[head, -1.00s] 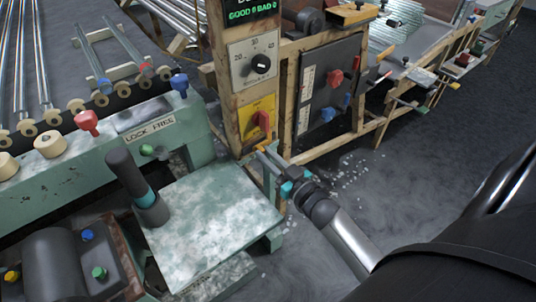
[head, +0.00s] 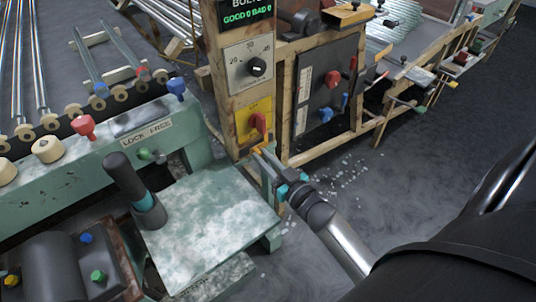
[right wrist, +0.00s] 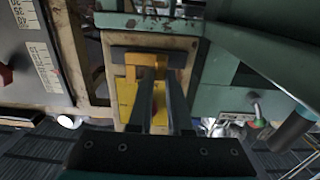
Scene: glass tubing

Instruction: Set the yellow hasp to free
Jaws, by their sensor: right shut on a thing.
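The yellow hasp (head: 257,150) is a small orange-yellow piece low on the wooden post, just below the yellow plate with a red knob. My right gripper (head: 267,155) reaches it from the lower right and is shut on it. In the right wrist view the hasp (right wrist: 160,55) shows as a yellow bar, with its lower part between the two dark fingers (right wrist: 162,75). The fingers cover part of it, and its exact position is hard to tell. A "LOCK FREE" label (head: 147,132) is on the green machine to the left. My left gripper is not in view.
The wooden post (head: 222,95) carries a dial (head: 257,68) and the yellow plate (head: 245,125). A dark panel (head: 325,95) with red and blue knobs stands right of it. The green machine's table (head: 210,225) lies left of my gripper. Open floor (head: 400,190) lies to the right.

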